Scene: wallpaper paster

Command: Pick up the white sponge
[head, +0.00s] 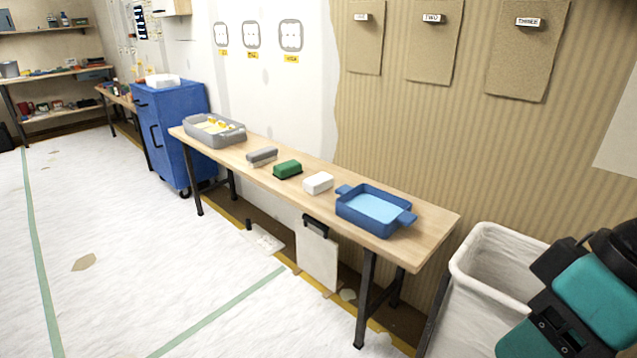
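The white sponge (318,183) is a small white block lying on the long wooden table (436,222). It sits between a green block (288,169) on its left and a blue tray (348,206) on its right, apart from both. Its top and front side are in plain view. Part of my arm, teal and black, shows at the lower right, well away from the sponge. My gripper's fingers cannot be made out in the head view.
A grey-and-beige brush-like block (262,155) and a grey bin (236,138) with items stand farther left on the table. A white-lined bin (470,275) stands at the right end. A blue cabinet (172,130) stands behind the left end. The white floor in front is open.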

